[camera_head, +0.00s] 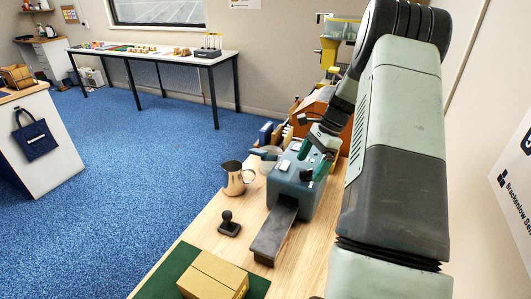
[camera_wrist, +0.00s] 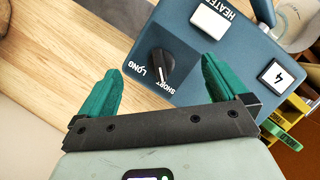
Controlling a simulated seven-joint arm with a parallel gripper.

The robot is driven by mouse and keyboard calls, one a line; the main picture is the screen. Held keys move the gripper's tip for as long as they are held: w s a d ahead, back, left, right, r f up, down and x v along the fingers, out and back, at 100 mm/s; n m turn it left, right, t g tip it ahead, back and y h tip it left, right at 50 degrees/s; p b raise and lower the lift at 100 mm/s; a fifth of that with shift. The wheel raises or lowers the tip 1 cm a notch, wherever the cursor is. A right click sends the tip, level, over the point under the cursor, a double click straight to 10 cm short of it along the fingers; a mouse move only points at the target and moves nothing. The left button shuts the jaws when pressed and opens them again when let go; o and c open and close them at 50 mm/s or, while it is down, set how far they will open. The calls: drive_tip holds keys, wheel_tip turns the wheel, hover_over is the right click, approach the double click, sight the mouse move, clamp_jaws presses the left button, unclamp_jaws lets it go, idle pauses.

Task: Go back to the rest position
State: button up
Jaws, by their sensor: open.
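My gripper (camera_wrist: 160,90) is open, with its two green fingertips apart and nothing between them in the wrist view. My arm comes down from the upper right and hides part of the bench.
A wall is at right; blue floor lies open at left.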

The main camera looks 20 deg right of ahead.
drive_tip(key=s+d+r+m+t+h, duration=0.1)
drive_tip(key=s+d+r+m+t, duration=0.1)
drive_tip(key=d+r+m, duration=0.45)
drive_tip(key=s+d+r+m+t, duration=0.15)
drive_tip(key=d+r, duration=0.25)
drive_tip(key=r, duration=0.5)
drive_tip(key=x, duration=0.9)
drive_tip(key=shift+a+f+m, duration=0.15)
drive_tip(key=shift+f+m, duration=0.15)
drive_tip(key=shift+f, duration=0.1)
drive_tip(key=v, duration=1)
drive_tip(key=shift+w+a+r, duration=0.1)
drive_tip(key=shift+c, duration=0.3)
